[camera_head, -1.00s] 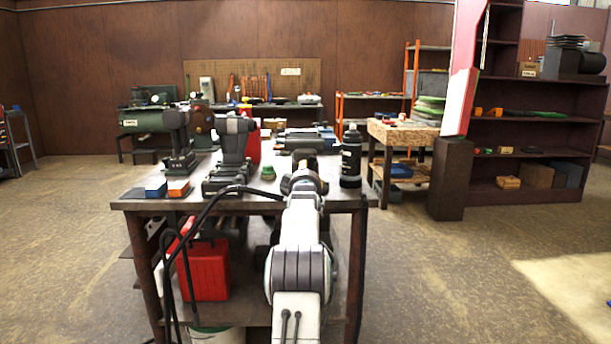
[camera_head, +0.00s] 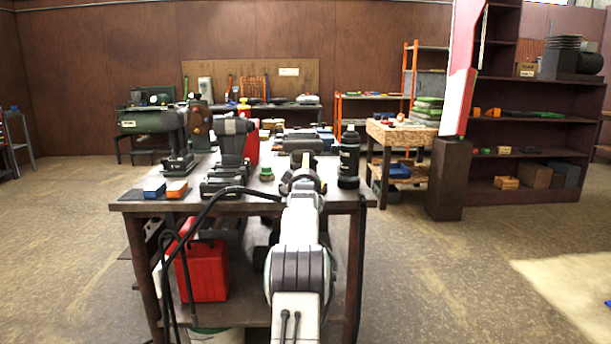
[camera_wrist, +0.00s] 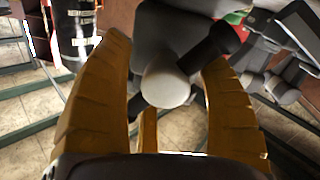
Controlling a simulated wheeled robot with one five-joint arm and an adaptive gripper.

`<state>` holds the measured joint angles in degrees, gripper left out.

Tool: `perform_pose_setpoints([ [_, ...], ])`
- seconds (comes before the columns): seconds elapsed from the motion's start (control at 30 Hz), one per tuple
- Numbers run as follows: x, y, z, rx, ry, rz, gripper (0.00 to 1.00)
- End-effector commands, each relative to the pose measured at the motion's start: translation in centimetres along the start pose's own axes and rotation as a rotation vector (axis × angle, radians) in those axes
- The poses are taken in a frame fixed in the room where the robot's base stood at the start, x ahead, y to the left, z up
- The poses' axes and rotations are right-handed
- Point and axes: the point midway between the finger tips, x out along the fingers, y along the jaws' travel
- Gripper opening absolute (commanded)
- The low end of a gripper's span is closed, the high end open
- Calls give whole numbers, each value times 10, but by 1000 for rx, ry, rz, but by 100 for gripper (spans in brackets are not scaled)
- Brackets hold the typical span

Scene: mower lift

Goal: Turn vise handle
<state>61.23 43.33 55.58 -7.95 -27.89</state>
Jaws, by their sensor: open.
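The vise handle (camera_wrist: 209,50) is a dark bar with a thick knob at its upper right end in the wrist view. It runs diagonally past the round pale end of the vise screw (camera_wrist: 166,85). The grey vise body (camera_wrist: 170,32) is behind it. My gripper (camera_wrist: 167,52) is open, with one yellow finger left of the screw end and the other to its right, near the bar. I cannot tell whether either finger touches the bar. In the head view my arm reaches over the table's front edge and largely hides the vise and handle.
The dark workbench (camera_head: 225,205) carries a black bottle (camera_head: 349,158) right of my arm, also close to the left finger in the wrist view (camera_wrist: 76,28). A small green-topped item (camera_head: 266,173) and grey machines (camera_head: 231,150) stand to the left. A red canister (camera_head: 206,270) is on the lower shelf.

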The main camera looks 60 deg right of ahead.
Motion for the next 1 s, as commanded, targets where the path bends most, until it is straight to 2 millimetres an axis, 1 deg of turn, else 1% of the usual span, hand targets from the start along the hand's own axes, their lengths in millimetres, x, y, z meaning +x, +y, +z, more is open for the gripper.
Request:
perform_pose_setpoints([
  [0.33,-1,-2,1,-1,-3,-3,72],
  [0.53,-8,-2,1,-1,-4,-4,72],
  [0.77,-29,-2,1,-1,-4,-3,72],
  [1.0,-57,-1,1,0,-4,-3,72],
])
